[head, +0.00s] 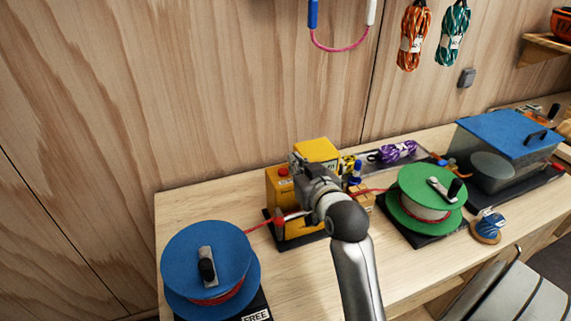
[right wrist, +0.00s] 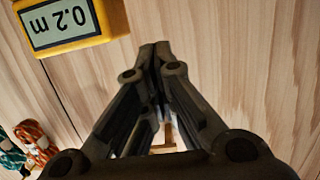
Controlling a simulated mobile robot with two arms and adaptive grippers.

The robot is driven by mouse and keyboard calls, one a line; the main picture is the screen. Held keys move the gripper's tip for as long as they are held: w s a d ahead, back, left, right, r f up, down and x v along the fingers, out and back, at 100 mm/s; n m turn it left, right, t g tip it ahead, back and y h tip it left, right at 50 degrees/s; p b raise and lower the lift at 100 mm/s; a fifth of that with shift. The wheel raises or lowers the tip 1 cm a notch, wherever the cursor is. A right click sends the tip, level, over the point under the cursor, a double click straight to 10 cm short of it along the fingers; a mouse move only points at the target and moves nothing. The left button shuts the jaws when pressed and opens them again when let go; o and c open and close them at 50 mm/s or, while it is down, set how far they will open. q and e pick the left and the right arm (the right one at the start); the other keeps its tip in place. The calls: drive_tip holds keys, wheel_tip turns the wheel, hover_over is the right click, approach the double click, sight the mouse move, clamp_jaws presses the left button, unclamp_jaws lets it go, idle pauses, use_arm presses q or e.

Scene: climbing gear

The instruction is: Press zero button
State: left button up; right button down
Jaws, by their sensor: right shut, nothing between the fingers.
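The yellow meter (head: 284,193) stands on the bench between two rope reels, with a red button (head: 283,171) on its upper left. Its label is too small to read. The meter's display (right wrist: 62,22) reads 0.2 m, upside down in the right wrist view. My right gripper (head: 296,162) is in front of the meter, near the red button, and hides part of the meter. In the right wrist view its fingers (right wrist: 155,50) are shut and empty, with the button out of sight. I cannot tell if they touch the meter. My left gripper is not in view.
A blue reel (head: 207,262) stands at left and a green reel (head: 411,204) at right, with red rope running through the meter. A blue-lidded bin (head: 508,133) is at the far right. Rope bundles (head: 413,38) hang on the wall. Bare bench lies in front of the meter.

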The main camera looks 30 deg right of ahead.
drive_tip(key=p, duration=0.2)
hover_over(283, 172)
drive_tip(key=s, duration=0.2)
drive_tip(key=shift+a+f, duration=0.15)
drive_tip(key=shift+f, duration=0.45)
drive_tip(key=shift+w+f, duration=0.25)
drive_tip(key=shift+f, duration=1)
drive_tip(key=shift+f+p, duration=0.3)
drive_tip(key=shift+f, duration=0.6)
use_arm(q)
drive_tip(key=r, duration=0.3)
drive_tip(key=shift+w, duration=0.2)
